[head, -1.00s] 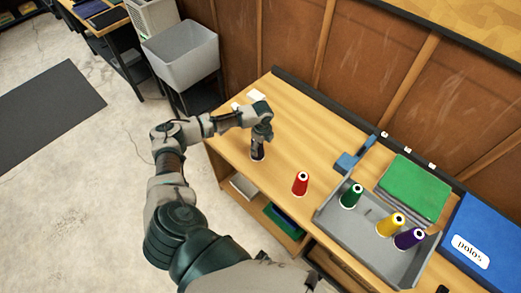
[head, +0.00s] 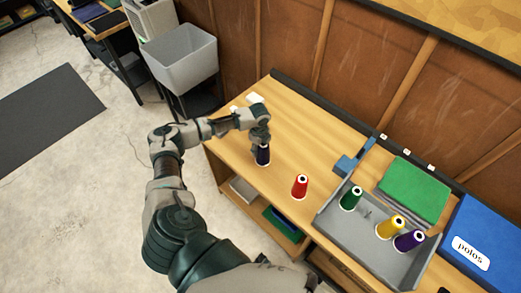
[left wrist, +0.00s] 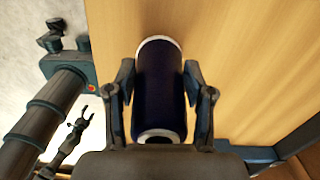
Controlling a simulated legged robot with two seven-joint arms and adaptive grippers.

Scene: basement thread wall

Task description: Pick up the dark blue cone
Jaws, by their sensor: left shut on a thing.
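The dark blue cone (head: 262,155) is upright at the left end of the wooden workbench. My left gripper (head: 261,142) is shut on its upper part from above. In the left wrist view, the cone (left wrist: 161,90) sits between the two fingers of my left gripper (left wrist: 164,95), one on each side. I cannot tell whether its base touches the bench. A small part that looks like my right gripper (left wrist: 78,128) shows at the lower left of that view, too small to judge; the head view does not show it.
A red cone (head: 300,186) stands on the bench to the right. A grey tray (head: 358,236) holds green (head: 350,198), yellow (head: 390,228) and purple (head: 409,241) cones. Folded green cloth (head: 414,188) and a blue box (head: 478,240) lie further right. The wooden wall (head: 290,40) stands behind.

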